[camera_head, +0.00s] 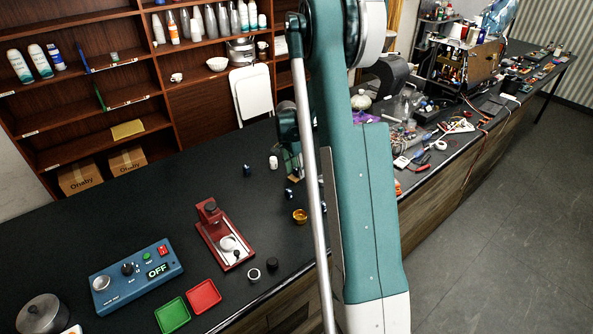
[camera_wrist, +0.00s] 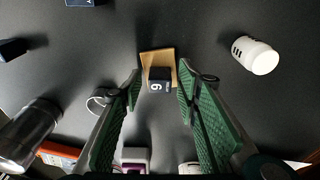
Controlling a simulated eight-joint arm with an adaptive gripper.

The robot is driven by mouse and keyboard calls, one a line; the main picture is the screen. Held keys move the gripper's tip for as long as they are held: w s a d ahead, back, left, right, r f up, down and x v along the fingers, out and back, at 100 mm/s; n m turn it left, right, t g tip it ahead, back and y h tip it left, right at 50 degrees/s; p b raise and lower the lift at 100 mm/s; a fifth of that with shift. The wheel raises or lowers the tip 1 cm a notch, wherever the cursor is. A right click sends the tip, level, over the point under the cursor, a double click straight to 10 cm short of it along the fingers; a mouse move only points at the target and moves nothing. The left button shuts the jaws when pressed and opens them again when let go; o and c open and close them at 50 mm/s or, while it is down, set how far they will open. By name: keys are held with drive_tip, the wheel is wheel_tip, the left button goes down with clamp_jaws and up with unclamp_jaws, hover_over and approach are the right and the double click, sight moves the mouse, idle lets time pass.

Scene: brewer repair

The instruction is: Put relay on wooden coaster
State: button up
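The wooden coaster (camera_wrist: 157,56) lies flat on the dark table in the wrist view. A small black relay (camera_wrist: 159,79) marked "6" overlaps its near half. I cannot tell for sure whether the relay rests on the coaster or sits slightly above it. My gripper (camera_wrist: 160,84) has its green-padded fingers spread on either side of the relay, with a gap visible at each side. In the head view, my gripper (camera_head: 291,158) is low over the table, and my arm hides much of the area around it.
Dark blocks (camera_head: 247,169) (camera_head: 289,194) and a bronze bowl (camera_head: 300,216) are nearby. A red device (camera_head: 222,232), blue control box (camera_head: 136,276), and green tray (camera_head: 172,315) and red tray (camera_head: 203,296) are nearer the front.

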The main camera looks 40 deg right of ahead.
drive_tip(key=shift+r, duration=0.15)
wheel_tip(320, 180, up, 12)
drive_tip(key=a, duration=0.1)
drive_tip(key=shift+a, duration=0.4)
idle(0.5)
idle(0.6)
